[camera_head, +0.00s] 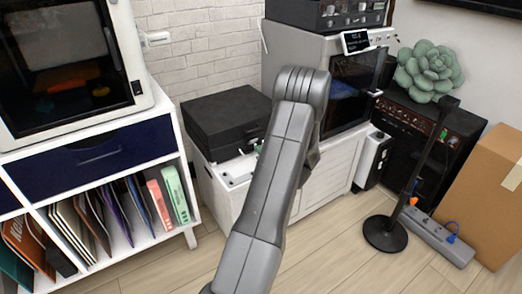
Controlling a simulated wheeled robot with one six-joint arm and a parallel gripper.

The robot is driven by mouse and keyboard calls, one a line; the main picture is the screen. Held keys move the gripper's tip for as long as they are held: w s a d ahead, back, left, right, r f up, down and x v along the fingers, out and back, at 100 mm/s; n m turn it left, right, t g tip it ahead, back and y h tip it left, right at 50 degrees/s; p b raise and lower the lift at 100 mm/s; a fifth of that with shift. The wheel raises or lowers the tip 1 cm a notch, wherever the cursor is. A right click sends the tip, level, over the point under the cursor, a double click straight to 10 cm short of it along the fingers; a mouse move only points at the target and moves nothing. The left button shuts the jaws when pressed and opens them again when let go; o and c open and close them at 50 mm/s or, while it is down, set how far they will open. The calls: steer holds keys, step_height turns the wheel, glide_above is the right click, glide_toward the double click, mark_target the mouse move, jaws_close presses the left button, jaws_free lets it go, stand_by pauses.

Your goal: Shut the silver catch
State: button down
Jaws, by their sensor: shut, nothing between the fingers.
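I cannot make out a silver catch in this view. A black case (228,112) lies with its lid down on the low white cabinet (222,200) left of centre. Any catch on it is too small to see or hidden. My grey arm rises from the bottom centre and bends over at its top, covering the right end of the case and part of the cabinet top. My gripper is hidden behind the arm, so its place relative to the case does not show.
A white shelf unit (150,238) with folders and an enclosed machine (70,70) stands at left. A silver-grey machine (290,52) stands behind my arm. A black lamp stand (385,233), a power strip (437,238) and a cardboard box (485,195) are at right. Floor in front is clear.

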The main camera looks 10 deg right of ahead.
mark_target(255, 140)
steer(key=shift+r, duration=0.25)
steer(key=r+g+p, duration=0.1)
steer(key=p, duration=0.3)
steer(key=shift+w+r+g+h, duration=0.1)
steer(key=shift+r+g+h, duration=0.15)
steer(key=shift+g+h, duration=0.05)
steer(key=g+p, duration=0.1)
steer(key=p, duration=0.1)
steer(key=r+p, duration=0.1)
steer(key=p, duration=0.1)
steer(key=shift+w+a+r+g+h+p, duration=0.15)
steer(key=shift+g+h+p, duration=0.15)
steer(key=shift+g+p, duration=0.1)
steer(key=p, duration=0.2)
steer(key=g+p, duration=0.1)
steer(key=p, duration=0.1)
steer(key=shift+w+r+g+h, duration=0.25)
steer(key=shift+r+g+h, duration=0.05)
steer(key=shift+r+h, duration=0.1)
steer(key=shift+f, duration=0.45)
steer(key=shift+r+p, duration=0.5)
steer(key=shift+r, duration=0.35)
